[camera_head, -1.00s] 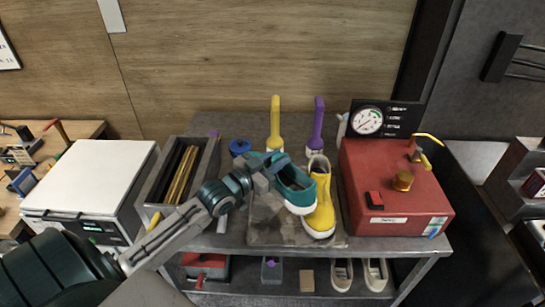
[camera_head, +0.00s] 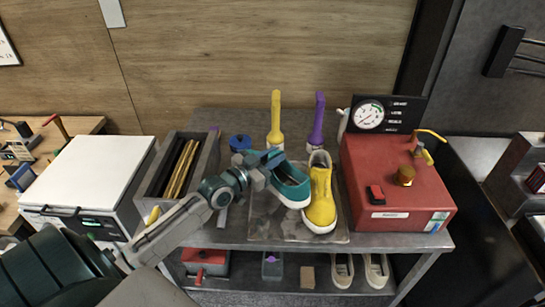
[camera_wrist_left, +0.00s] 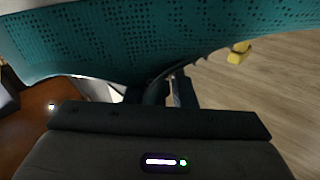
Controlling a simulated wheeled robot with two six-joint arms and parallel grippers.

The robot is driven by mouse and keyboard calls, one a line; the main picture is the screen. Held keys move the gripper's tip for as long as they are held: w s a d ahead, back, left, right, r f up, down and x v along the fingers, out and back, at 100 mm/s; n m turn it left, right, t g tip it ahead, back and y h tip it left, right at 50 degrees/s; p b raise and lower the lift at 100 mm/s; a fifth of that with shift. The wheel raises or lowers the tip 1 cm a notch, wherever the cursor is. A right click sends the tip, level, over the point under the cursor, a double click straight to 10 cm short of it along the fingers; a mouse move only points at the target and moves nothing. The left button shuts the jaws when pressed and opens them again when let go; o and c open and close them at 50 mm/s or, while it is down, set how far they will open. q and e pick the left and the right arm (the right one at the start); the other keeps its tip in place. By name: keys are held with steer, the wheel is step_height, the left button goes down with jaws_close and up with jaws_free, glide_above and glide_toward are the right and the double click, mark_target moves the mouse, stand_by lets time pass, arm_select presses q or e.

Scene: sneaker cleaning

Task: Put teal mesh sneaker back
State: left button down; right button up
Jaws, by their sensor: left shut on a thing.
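The teal mesh sneaker (camera_head: 291,188) has a white sole and is held by my left gripper (camera_head: 268,166) at its far left side. It is over the grey mat (camera_head: 263,229), left of the yellow sneaker (camera_head: 320,196); I cannot tell whether its sole touches the mat. In the left wrist view the teal mesh upper (camera_wrist_left: 130,40) fills the top, close against the gripper, and the fingertips are mostly hidden. The yellow sneaker stands on the mat, toe toward me. My right gripper is not in view.
A red machine (camera_head: 396,185) with a gauge stands to the right. A grey bin (camera_head: 175,185) with brushes is on the left. Yellow (camera_head: 276,122) and purple (camera_head: 317,122) handled brushes stand behind. White shoes (camera_head: 342,270) are on the lower shelf.

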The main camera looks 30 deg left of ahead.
arm_select(q)
steer(key=shift+f, duration=0.3)
steer(key=c, duration=1.2)
jaws_free()
steer(key=shift+r, duration=0.1)
steer(key=shift+s+r+p, duration=0.1)
steer(key=shift+r+p, duration=0.35)
steer(key=shift+p, duration=0.05)
steer(key=p+v, duration=0.8)
steer(key=v, duration=0.3)
steer(key=shift+s+f, duration=0.2)
steer(key=shift+s, duration=0.2)
